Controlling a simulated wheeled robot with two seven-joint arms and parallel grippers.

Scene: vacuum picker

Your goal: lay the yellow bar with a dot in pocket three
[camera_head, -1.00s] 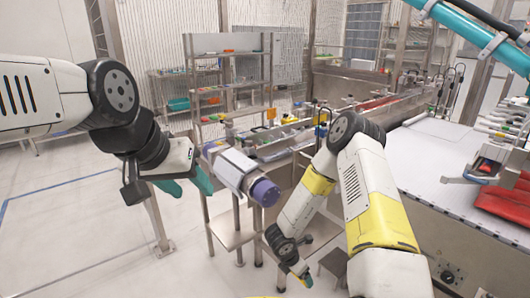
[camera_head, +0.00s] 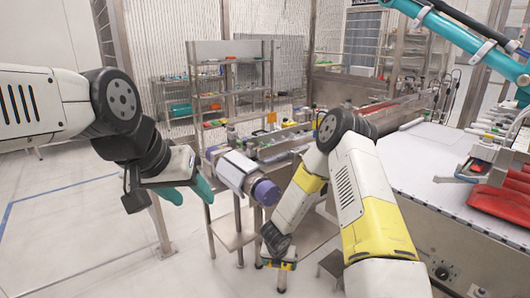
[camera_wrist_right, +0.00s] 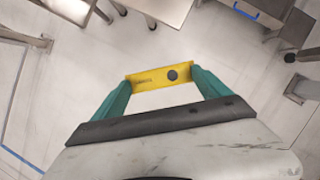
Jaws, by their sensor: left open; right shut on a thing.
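The yellow bar (camera_wrist_right: 150,79) with a dark round dot shows in the right wrist view. My right gripper (camera_wrist_right: 161,77) is shut on it, one teal finger at each end, and holds it above the floor. In the head view my right gripper (camera_head: 279,264) is low in front of the steel stand, small and partly hidden by its own wrist. My left gripper (camera_head: 186,192) is open and empty at the left, its teal fingers apart. I cannot make out pocket three in either view.
A steel shelf rack (camera_head: 235,75) with small items stands at the back. A steel bench (camera_head: 275,147) with parts runs behind my right arm. A white conveyor (camera_head: 430,165) with red bags (camera_head: 500,207) and a teal arm (camera_head: 450,30) is at the right. The left floor is clear.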

